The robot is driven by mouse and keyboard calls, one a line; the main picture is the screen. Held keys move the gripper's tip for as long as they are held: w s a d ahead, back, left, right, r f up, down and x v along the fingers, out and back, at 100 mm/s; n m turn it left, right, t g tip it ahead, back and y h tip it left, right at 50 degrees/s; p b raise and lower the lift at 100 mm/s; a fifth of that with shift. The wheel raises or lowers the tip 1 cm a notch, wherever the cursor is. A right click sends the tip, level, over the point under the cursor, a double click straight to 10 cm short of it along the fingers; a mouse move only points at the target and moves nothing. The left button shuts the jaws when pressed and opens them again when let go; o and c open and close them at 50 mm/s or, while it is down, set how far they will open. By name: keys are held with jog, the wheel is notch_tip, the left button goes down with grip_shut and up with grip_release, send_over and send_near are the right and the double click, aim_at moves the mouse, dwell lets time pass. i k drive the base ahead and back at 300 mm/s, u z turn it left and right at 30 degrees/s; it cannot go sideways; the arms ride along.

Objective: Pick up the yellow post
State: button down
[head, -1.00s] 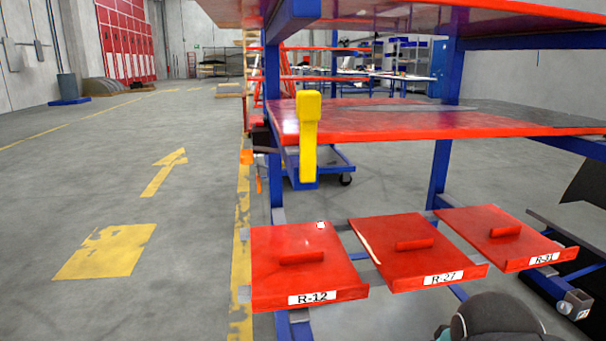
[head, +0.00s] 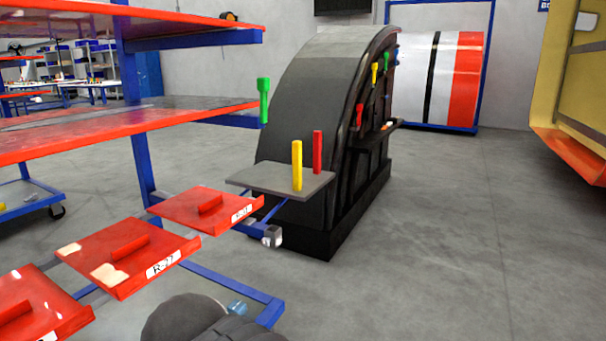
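In the head view, a slim yellow post (head: 297,166) stands upright on a small grey shelf plate (head: 262,181), near its front edge. A red post (head: 317,152) stands upright just behind it to the right, close by. The fingers of my gripper are not in view. A dark rounded part at the bottom edge looks like part of my own arm, well below and left of the yellow post. Nothing holds the yellow post.
Red trays (head: 125,255) on a blue frame lie left of the plate. A red-edged shelf (head: 120,133) carries a green handle (head: 263,100) at its right corner. A big dark nosecone (head: 318,95) stands behind the plate. Grey floor on the right is clear.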

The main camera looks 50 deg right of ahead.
aim_at(297, 146)
jog(key=z, duration=0.25)
jog(key=i, duration=0.2)
jog(key=z, duration=2.75)
jog(key=i, duration=1.55)
jog(key=u, duration=2.65)
